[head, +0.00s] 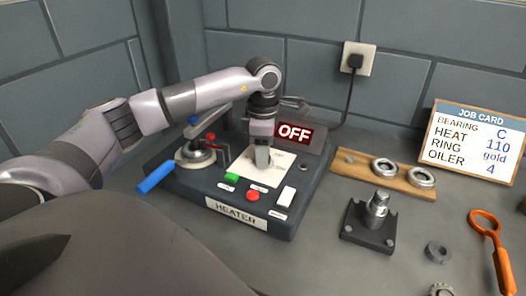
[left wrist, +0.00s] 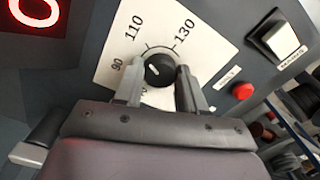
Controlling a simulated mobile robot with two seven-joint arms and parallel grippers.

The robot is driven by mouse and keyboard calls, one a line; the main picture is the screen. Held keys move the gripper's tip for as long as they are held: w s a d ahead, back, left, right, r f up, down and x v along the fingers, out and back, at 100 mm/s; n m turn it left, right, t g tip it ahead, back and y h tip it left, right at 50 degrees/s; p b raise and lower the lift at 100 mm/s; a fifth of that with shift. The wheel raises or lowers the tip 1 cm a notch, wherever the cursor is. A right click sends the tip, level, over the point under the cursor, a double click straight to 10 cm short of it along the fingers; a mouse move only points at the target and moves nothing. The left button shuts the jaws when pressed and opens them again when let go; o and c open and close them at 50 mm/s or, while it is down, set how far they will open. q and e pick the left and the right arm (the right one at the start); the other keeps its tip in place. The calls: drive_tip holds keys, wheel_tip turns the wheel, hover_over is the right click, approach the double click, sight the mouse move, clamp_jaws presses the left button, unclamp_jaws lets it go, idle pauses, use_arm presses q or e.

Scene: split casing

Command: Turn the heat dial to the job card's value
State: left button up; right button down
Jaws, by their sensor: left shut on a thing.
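The heater (head: 240,215) is a dark box with a white dial plate (head: 245,173) on top; its display (head: 294,133) reads OFF. In the left wrist view the black heat dial (left wrist: 158,70) has a white mark, seemingly towards the upper left; its exact value is hard to tell. The plate (left wrist: 200,45) shows 90, 110 and 130; another number is partly hidden. My left gripper (head: 263,158) points down over the plate, its fingers (left wrist: 158,78) shut on the dial from both sides. The job card (head: 473,143) reads HEAT 110. My right gripper is not visible.
Green (head: 231,178) and red (head: 252,195) buttons and a white switch (head: 285,196) lie in front of the dial. A wooden rack with rings (head: 345,166), a black post base (head: 368,228) and an orange tool (head: 487,222) are right.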

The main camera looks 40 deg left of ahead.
use_arm(q)
drive_tip(key=shift+r+m, duration=0.1)
drive_tip(key=shift+m, duration=0.4)
drive_tip(key=o, duration=1.1)
wheel_tip(320, 180, up, 7)
drive_tip(key=shift+r, duration=0.1)
idle(0.4)
